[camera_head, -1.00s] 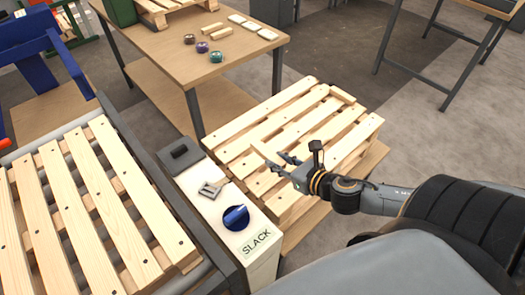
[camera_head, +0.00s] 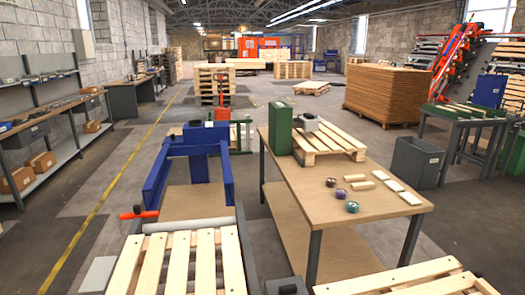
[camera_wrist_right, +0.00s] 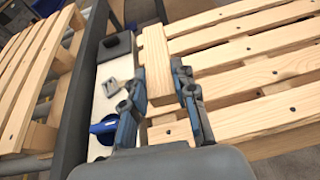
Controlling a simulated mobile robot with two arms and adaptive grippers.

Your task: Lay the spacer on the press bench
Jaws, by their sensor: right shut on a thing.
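A light wooden block, which looks like the spacer (camera_wrist_right: 155,45), is between the fingers of my right gripper (camera_wrist_right: 160,78) in the right wrist view. The fingers are shut on its two sides. The block is over the slatted wooden pallet (camera_wrist_right: 240,50); the gap below cannot be judged. Neither gripper shows in the head view. A wooden table (camera_head: 335,222), possibly the press bench, stands ahead, with a blue frame (camera_head: 198,145) to its left. No label shows which is the press bench.
The table bears a small pallet (camera_head: 328,140), a green box (camera_head: 280,128), several discs, two wooden blocks (camera_head: 362,185) and white pieces (camera_head: 394,185). A grey bin (camera_head: 415,162) stands right.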

